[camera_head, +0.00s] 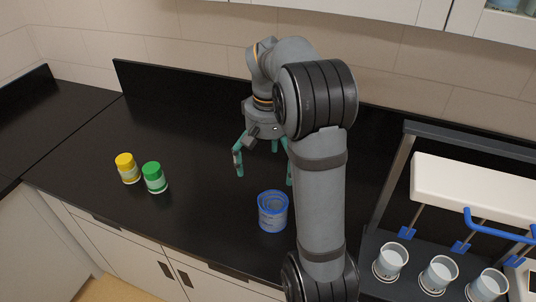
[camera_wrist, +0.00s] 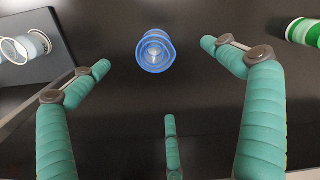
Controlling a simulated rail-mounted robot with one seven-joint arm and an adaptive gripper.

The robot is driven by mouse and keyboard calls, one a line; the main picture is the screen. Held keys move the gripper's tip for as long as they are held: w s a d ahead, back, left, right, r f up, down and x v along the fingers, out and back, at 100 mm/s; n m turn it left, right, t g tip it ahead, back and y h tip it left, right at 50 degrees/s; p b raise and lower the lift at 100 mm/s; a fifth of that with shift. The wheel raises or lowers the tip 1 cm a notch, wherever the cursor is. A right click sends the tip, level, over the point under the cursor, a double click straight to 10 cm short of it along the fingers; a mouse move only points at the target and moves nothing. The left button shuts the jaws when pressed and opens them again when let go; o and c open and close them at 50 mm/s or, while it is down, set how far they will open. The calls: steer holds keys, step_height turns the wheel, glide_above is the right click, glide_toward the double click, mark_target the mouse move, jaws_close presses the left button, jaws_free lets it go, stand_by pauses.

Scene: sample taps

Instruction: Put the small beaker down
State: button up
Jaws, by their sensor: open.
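A clear beaker with blue rims and bands (camera_head: 272,212) stands upright on the black counter. It also shows in the wrist view (camera_wrist: 155,52), top centre, as several nested blue rings; I cannot tell whether one beaker sits inside another. My gripper (camera_head: 262,166) has green fingers and hangs above the counter, behind the beaker in the head view. In the wrist view my gripper (camera_wrist: 155,62) has its fingers spread wide, with nothing held between them. The beaker appears beyond the fingertips, apart from them. My arm hides part of the counter right of the beaker.
A yellow-lidded jar (camera_head: 127,168) and a green-lidded jar (camera_head: 154,178) stand on the left. The black counter (camera_head: 205,215) between jars and beaker is clear.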

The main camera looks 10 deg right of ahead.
step_height(320, 180, up, 12)
steer(key=shift+f, duration=0.15)
steer(key=shift+f, duration=0.1)
stand_by(0.6)
step_height(320, 180, down, 20)
steer(key=shift+r, duration=0.25)
steer(key=shift+r, duration=0.1)
stand_by(0.4)
step_height(320, 180, up, 19)
step_height(320, 180, down, 26)
steer(key=b, duration=0.2)
steer(key=shift+b, duration=0.4)
step_height(320, 180, up, 7)
steer(key=p, duration=0.2)
steer(key=s+d+r+b, duration=0.1)
steer(key=s+d+r, duration=0.1)
steer(key=d, duration=0.3)
steer(key=s+d+r+b, duration=0.1)
steer(key=s+d+r, duration=0.1)
steer(key=d+r, duration=0.2)
steer(key=shift+s+d+r, duration=0.25)
steer(key=shift+s+d, duration=0.15)
steer(key=shift+d, duration=0.4)
